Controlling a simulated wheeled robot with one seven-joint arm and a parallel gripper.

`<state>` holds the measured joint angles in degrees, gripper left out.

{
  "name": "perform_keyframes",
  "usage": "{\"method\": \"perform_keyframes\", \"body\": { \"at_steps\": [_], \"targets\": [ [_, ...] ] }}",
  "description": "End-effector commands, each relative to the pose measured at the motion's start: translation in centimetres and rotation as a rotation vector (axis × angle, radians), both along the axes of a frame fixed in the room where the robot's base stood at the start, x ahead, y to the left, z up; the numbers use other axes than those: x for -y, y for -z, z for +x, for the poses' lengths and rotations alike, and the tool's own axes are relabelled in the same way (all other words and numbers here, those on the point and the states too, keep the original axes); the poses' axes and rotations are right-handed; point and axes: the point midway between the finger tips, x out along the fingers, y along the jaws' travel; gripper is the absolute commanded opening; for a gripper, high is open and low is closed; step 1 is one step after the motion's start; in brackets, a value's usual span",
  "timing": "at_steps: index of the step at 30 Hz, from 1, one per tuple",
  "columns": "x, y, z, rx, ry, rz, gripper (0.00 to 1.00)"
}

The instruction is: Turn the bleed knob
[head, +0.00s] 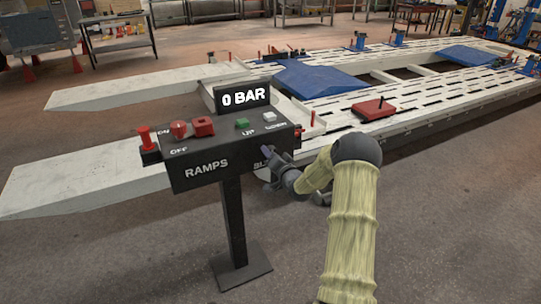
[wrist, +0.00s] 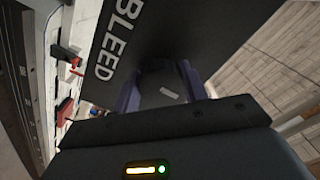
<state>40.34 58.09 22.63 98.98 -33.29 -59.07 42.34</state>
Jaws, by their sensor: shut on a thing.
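The bleed knob (wrist: 160,92) shows in the wrist view as a dark piece with a small light mark, beside the white word BLEED on the black control box. My gripper (wrist: 158,84) has its two purple-blue fingers on either side of the knob and is shut on it. In the head view my gripper (head: 270,165) is at the front right end of the control box (head: 195,163), and it hides the knob and most of the BLEED label. The display (head: 242,96) on top of the box reads 0 BAR.
The box stands on a black post (head: 235,225) with a floor plate. Its top carries red controls (head: 203,126), a green button (head: 242,123) and a white button (head: 269,117). A white frame bench (head: 400,90) with ramps lies behind. The floor in front is clear.

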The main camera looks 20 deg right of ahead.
Motion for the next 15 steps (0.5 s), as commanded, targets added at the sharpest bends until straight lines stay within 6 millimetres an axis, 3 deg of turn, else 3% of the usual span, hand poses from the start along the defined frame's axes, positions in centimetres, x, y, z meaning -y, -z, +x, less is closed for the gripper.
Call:
{"method": "perform_keyframes", "body": {
  "at_steps": [11, 12, 15],
  "targets": [
    [0.03, 0.17, -0.05, -0.004, 0.001, 0.011, 0.20],
    [0.04, 0.16, -0.05, -0.004, 0.001, 0.011, 0.45],
    [0.03, 0.14, -0.04, -0.003, 0.001, 0.010, 0.65]
  ]
}}
